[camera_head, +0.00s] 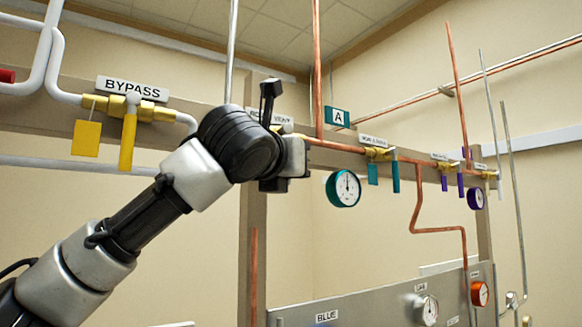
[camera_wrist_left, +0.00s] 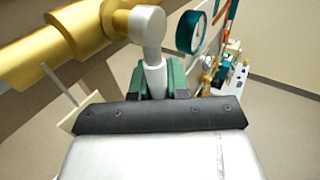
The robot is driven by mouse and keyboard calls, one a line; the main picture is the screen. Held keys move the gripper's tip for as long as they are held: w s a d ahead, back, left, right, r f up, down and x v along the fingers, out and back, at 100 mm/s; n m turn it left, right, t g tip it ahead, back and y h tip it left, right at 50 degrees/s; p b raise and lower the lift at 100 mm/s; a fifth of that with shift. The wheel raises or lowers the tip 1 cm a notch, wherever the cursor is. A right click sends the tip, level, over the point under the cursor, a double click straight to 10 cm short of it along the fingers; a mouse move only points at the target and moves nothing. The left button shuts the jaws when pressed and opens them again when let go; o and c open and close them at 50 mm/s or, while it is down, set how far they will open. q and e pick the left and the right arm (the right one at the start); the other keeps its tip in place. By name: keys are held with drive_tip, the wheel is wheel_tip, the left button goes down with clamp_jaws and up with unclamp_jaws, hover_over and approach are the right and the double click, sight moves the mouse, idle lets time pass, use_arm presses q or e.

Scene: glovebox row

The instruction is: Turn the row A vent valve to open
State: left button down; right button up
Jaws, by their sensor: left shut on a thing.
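The row A vent valve shows in the left wrist view as a brass body (camera_wrist_left: 85,32) with a pale grey handle (camera_wrist_left: 148,25). My left gripper (camera_wrist_left: 157,82) is shut on this handle, its green fingers on both sides of the handle's lower part. In the head view my left arm reaches up from the lower left, and its wrist hides the valve and most of the gripper. A label (camera_head: 286,128) partly hidden by the wrist shows there, beside the teal "A" sign (camera_head: 337,117). My right gripper is not in view.
The BYPASS valve (camera_head: 128,114) with its yellow handle and tag is to the left. A teal gauge (camera_head: 344,188) hangs right of my wrist. More teal and purple-handled valves (camera_head: 377,154) sit further right. A grey panel (camera_head: 375,305) with gauges is below.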

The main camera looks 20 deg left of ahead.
use_arm(q)
drive_tip(key=shift+w+d, duration=0.1)
drive_tip(key=shift+w, duration=0.05)
drive_tip(key=shift+w+d+r+n+t+y+b, duration=0.3)
drive_tip(key=shift+w+r+n+t+b, duration=0.1)
drive_tip(key=shift+n+t, duration=0.55)
drive_tip(key=shift+w+d+r+n+t+y+b, duration=0.25)
drive_tip(key=shift+w+n+t+b, duration=0.1)
drive_tip(key=shift+n+t, duration=0.6)
drive_tip(key=shift+w+d+r+n+t+y+b, duration=0.3)
drive_tip(key=shift+w+r+n+t+b, duration=0.1)
drive_tip(key=shift+n+t, duration=0.5)
drive_tip(key=c, duration=1.1)
unclamp_jaws()
drive_tip(key=shift+s+f, duration=0.1)
